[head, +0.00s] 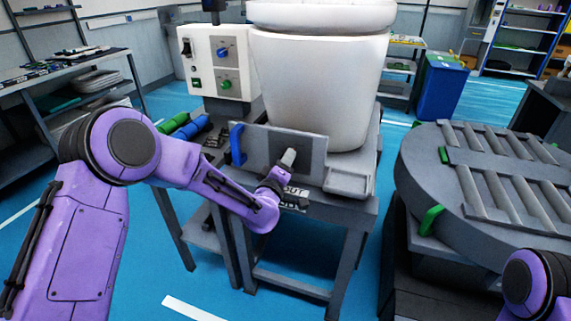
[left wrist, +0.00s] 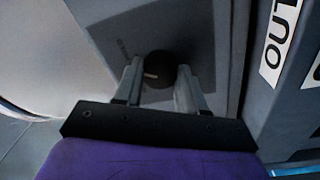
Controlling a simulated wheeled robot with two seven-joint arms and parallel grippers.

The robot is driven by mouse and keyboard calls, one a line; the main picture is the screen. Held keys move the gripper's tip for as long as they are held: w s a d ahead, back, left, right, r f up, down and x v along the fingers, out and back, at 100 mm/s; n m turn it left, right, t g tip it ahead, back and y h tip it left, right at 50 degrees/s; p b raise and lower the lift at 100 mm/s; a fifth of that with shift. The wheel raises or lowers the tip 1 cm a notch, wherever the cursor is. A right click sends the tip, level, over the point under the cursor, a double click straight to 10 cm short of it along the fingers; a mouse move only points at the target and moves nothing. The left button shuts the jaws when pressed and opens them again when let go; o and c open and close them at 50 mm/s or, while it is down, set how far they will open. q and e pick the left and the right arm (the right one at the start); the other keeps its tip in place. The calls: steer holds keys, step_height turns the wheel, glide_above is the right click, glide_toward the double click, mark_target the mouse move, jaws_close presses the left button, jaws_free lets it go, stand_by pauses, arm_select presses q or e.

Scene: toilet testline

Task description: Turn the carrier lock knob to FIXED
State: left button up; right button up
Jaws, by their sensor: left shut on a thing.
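The carrier lock knob (left wrist: 160,67) is round and black with a short white mark towards its left side in the left wrist view. It sits on a grey panel (left wrist: 200,42), which also shows in the head view (head: 258,143). Small print on the panel beside the knob is too small to read. My left gripper (left wrist: 158,82) is shut on the knob, one finger on each side. In the head view my left gripper (head: 289,157) is at the panel's front face and the knob is hidden. My right gripper is out of view.
A white toilet (head: 318,85) stands behind the panel on the grey bench (head: 345,205). A blue handle (head: 237,143) is left of the panel, and a control box (head: 216,65) with knobs is behind. A grey round table with rollers (head: 490,175) stands to the right.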

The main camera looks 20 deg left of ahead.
arm_select(q)
steer(key=shift+m, duration=1)
steer(key=o, duration=1.1)
steer(key=shift+c, duration=0.2)
steer(key=s+b, duration=0.1)
steer(key=s, duration=0.9)
steer(key=shift+s+a+f+b, duration=0.2)
steer(key=shift+s+f+b, duration=0.05)
steer(key=shift+f+b, duration=0.15)
